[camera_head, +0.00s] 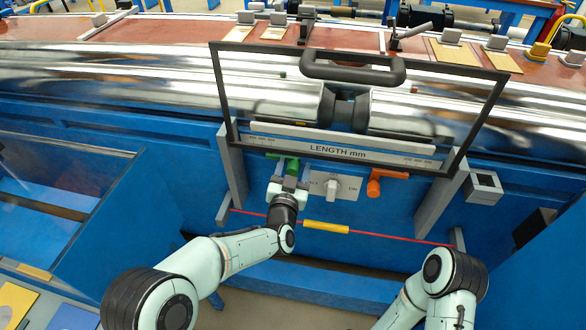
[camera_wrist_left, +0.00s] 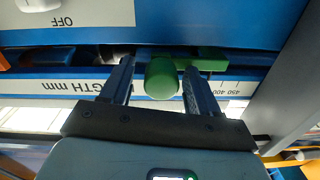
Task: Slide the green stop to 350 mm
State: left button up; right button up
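The green stop (camera_head: 292,166) sits on the rail under the left part of the white LENGTH mm scale (camera_head: 338,151). In the left wrist view its round green knob (camera_wrist_left: 162,78) lies between the two fingers of my left gripper (camera_wrist_left: 158,88). The fingers are apart, with a visible gap on the left side of the knob. A green arm of the stop reaches to the right there, near scale numbers that look like 400 and 450. In the head view my left gripper (camera_head: 289,184) is just below the stop. My right gripper is not in view.
An orange stop (camera_head: 375,183) hangs right of a grey rotary switch (camera_head: 332,188). A red cord with a yellow sleeve (camera_head: 326,227) runs below. A black-framed clear guard (camera_head: 480,118) covers the rollers above. My right forearm is at lower right.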

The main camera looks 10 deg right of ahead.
pick_arm(q)
jog(key=p+v, duration=0.1)
jog(key=v, duration=1.2)
jog(key=shift+s, duration=0.25)
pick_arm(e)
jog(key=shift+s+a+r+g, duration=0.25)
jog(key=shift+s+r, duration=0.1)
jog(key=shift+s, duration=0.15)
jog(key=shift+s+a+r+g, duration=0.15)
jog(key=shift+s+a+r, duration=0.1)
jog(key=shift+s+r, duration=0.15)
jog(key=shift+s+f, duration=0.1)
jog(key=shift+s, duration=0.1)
